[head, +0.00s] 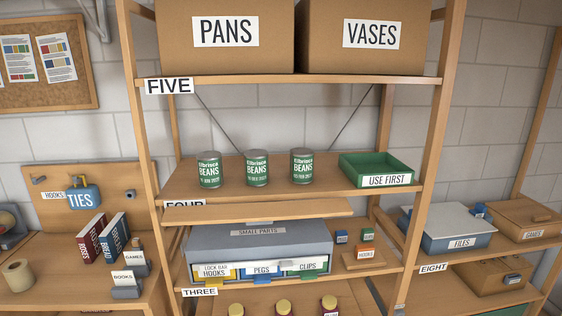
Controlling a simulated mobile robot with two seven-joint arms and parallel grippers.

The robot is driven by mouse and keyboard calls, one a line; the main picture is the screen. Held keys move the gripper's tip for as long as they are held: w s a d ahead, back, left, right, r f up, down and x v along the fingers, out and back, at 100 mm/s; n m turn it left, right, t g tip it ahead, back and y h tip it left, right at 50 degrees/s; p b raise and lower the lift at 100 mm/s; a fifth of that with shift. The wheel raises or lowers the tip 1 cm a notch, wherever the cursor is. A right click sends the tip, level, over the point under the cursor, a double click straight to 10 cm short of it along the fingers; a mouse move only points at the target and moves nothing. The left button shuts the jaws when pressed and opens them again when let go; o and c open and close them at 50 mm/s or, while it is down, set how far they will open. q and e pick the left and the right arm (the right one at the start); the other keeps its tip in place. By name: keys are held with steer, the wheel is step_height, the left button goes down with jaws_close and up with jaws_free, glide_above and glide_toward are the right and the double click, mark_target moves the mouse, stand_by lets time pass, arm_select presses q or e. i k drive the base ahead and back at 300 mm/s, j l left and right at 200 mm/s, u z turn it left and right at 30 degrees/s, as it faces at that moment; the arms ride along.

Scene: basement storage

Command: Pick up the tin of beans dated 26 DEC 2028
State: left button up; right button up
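Three green tins labelled BEANS stand upright in a row on a wooden shelf, apart from each other: a left tin (209,169), a middle tin (257,168) and a right tin (302,166). Each has small date print low on its front. The left one seems to show JUN; the dates are too small to read surely, so I cannot tell which is 26 DEC 2028. A green tray (355,168) labelled USE FIRST stands right of the tins on the same shelf. Neither gripper shows in the head view.
Boxes marked PANS (224,60) and VASES (363,60) sit on the shelf above. A board (270,209) and a grey SMALL PARTS cabinet (258,240) are below. Wooden uprights (143,120) flank the shelf. The shelf front before the tins is clear.

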mark_target(255, 160)
steer(key=k+j+z, duration=0.2)
steer(key=z, duration=0.2)
steer(key=k+z, duration=0.4)
steer(key=i+u, duration=0.15)
steer(key=i, duration=0.55)
steer(key=i+l+u, duration=0.2)
steer(key=i, duration=0.5)
